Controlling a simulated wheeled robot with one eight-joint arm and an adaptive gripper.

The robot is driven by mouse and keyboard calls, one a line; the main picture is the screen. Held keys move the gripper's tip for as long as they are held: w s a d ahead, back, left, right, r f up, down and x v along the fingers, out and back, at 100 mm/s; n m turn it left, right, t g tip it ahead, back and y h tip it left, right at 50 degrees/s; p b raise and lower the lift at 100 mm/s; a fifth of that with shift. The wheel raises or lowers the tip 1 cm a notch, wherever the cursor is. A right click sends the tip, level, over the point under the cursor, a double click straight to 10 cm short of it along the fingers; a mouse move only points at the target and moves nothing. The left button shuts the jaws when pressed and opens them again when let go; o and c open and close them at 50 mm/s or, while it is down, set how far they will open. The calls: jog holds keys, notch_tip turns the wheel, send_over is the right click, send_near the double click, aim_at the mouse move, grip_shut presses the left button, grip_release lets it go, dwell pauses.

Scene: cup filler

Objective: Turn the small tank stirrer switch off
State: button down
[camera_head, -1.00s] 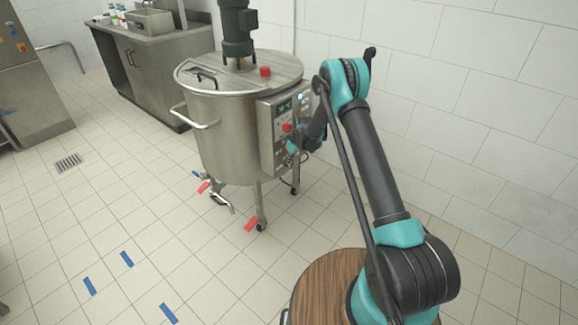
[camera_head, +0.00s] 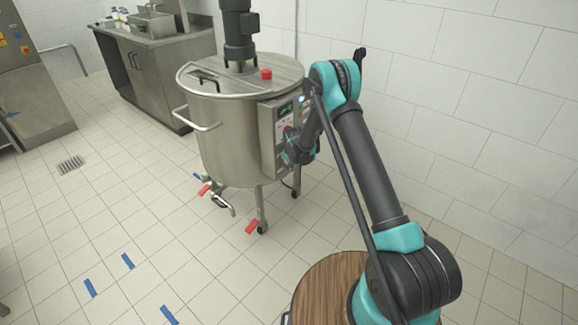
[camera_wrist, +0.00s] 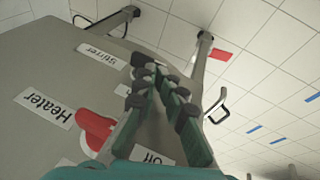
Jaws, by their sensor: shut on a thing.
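The small tank (camera_head: 225,130) is a steel vessel with a grey control panel (camera_head: 270,140) on its right side. My gripper (camera_head: 287,150) is at the panel's lower front in the head view. In the wrist view my gripper (camera_wrist: 150,72) has its fingers close together in front of the panel, beside the "Stirrer" label (camera_wrist: 103,57). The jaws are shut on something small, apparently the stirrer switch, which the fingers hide. A red switch handle (camera_wrist: 93,128) sits beside the "Heater" label (camera_wrist: 45,108). An "Off" label (camera_wrist: 152,158) shows partly behind the gripper.
A motor (camera_head: 238,35) and a red cap (camera_head: 266,74) are on the tank lid. The tank stands on legs, with a red-handled valve (camera_head: 252,227) below. A tiled wall (camera_head: 440,110) is close on the right. The floor at left is open.

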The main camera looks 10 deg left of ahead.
jog(key=shift+s+f, duration=0.1)
jog(key=shift+f, duration=0.15)
dwell(0.4)
